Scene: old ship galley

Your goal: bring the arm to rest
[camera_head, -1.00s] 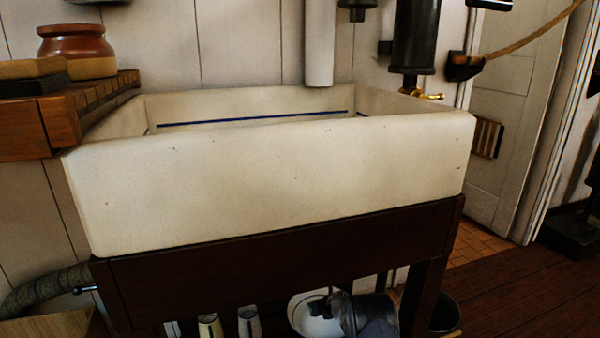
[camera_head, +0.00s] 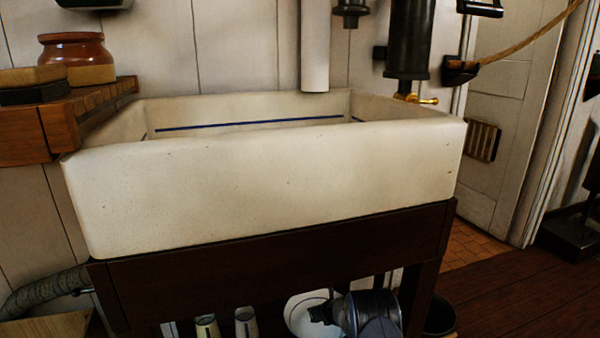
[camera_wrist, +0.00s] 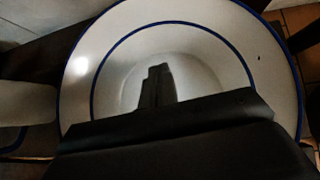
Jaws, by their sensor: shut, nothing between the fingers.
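My gripper (camera_head: 322,312) is low under the sink, at the bottom of the head view, in front of a white round enamel basin (camera_head: 297,315). In the wrist view my gripper (camera_wrist: 158,72) is shut and empty, its dark fingers pointing over the inside of the basin (camera_wrist: 215,65), which has blue lines at its rim and inside. Whether the fingers touch the basin cannot be told. The dark gripper body hides the near part of the basin.
A white stone sink (camera_head: 270,185) on a dark wooden stand (camera_head: 280,262) is above my arm. Two pale bottle-like objects (camera_head: 245,322) stand left of the basin. A dark bucket (camera_head: 441,316) is beside the right leg. The plank floor (camera_head: 520,290) at right is clear.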

